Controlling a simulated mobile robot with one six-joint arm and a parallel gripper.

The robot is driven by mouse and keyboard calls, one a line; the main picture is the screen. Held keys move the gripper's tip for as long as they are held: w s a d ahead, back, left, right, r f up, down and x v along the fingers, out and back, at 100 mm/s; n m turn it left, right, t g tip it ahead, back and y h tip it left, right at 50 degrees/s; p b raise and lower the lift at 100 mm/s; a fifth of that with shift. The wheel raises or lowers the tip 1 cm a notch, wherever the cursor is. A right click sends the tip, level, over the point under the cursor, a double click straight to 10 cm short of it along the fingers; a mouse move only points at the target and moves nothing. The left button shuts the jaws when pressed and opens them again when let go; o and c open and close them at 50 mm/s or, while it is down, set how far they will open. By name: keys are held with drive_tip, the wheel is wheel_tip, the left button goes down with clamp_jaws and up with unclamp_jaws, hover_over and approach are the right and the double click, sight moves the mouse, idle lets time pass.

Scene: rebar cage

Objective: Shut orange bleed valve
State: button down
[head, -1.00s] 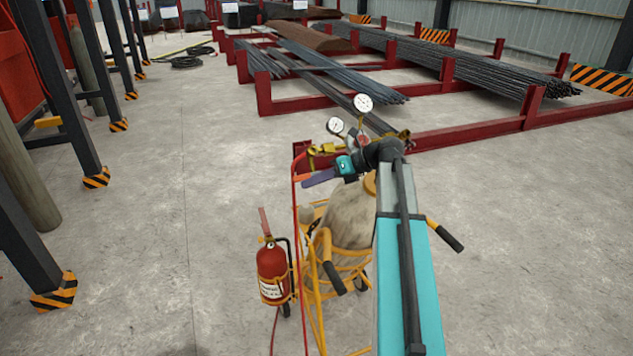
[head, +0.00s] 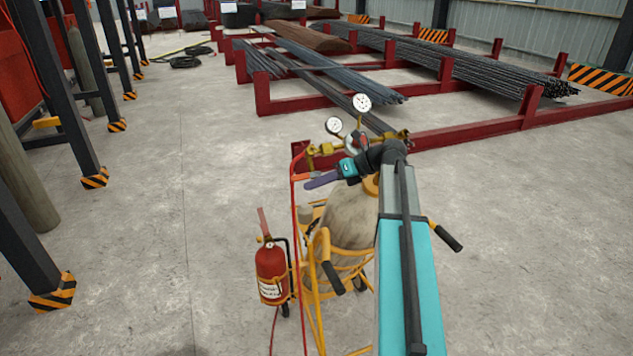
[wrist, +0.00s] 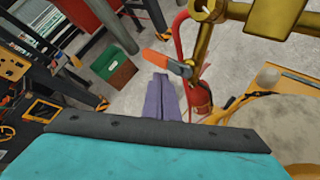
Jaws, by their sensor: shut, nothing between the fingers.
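The orange bleed valve shows as an orange lever (wrist: 156,59) on a small grey pivot beside the brass fitting (wrist: 201,38) in the wrist view. In the head view a small part of the orange lever (head: 302,177) shows by the red hose, just beyond my fingertips. My gripper (head: 308,184) has purple fingers and is shut and empty. In the wrist view the closed fingers (wrist: 160,80) point up the picture, with their tips close below the lever. I cannot tell whether they touch it.
Two pressure gauges (head: 361,104) stand on the brass regulator above a gas cylinder (head: 350,225) in a yellow cart (head: 322,265). A red hose (head: 294,220) hangs at its left, near a fire extinguisher (head: 271,272). Open floor lies further left.

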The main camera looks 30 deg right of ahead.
drive_tip(key=s+d+r+b, duration=0.3)
drive_tip(key=s+d, duration=0.3)
drive_tip(key=s, duration=0.1)
drive_tip(key=shift+d+b, duration=0.35)
drive_tip(key=shift+d, duration=0.05)
idle(0.5)
drive_tip(key=shift+s, duration=0.15)
